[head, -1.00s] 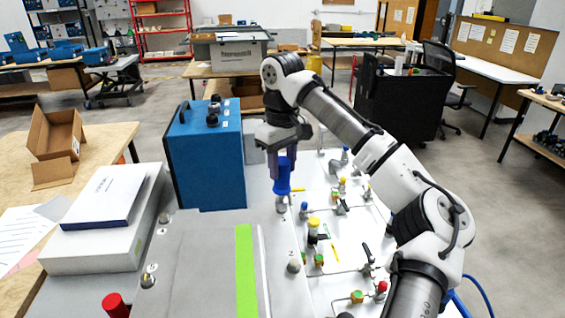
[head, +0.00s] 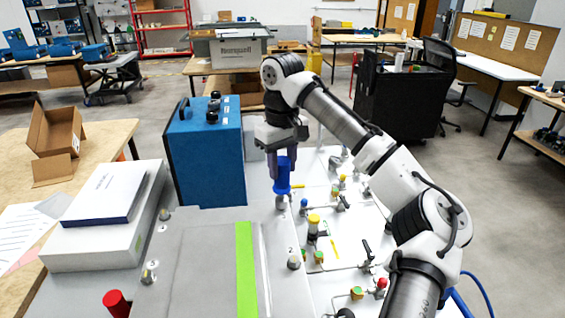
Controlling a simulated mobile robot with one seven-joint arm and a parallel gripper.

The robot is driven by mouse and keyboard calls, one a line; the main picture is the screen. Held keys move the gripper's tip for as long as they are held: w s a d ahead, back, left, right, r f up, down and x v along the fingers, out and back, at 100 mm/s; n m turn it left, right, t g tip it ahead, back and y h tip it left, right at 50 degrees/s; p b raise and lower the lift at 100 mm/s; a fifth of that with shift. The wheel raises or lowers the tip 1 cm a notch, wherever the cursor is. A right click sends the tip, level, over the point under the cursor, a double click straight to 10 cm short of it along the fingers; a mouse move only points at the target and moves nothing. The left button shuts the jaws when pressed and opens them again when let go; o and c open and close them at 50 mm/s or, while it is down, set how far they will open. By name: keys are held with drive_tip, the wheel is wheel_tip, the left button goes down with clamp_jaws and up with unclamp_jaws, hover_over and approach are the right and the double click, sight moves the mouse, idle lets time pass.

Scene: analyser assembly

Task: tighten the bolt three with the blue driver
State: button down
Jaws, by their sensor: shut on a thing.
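My gripper (head: 282,164) points down and is shut on the blue driver (head: 282,182), which it holds upright. The driver stands over a grey bolt (head: 281,203) at the back of the grey panel, just right of the blue box. Its lower end meets or nearly meets the bolt's top; the exact contact is too small to tell. No number can be read beside this bolt.
A blue box (head: 205,155) stands close left of my gripper. Right of the driver, a white board (head: 345,225) carries several valves and fittings under my arm.

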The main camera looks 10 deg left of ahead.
drive_tip(key=m, duration=0.8)
drive_tip(key=shift+a, duration=0.1)
drive_tip(key=m, duration=0.3)
drive_tip(key=shift+m, duration=0.4)
drive_tip(key=m, duration=0.5)
drive_tip(key=shift+a, duration=0.1)
drive_tip(key=c, duration=1.1)
unclamp_jaws()
drive_tip(key=shift+o, duration=0.2)
drive_tip(key=shift+c, duration=0.3)
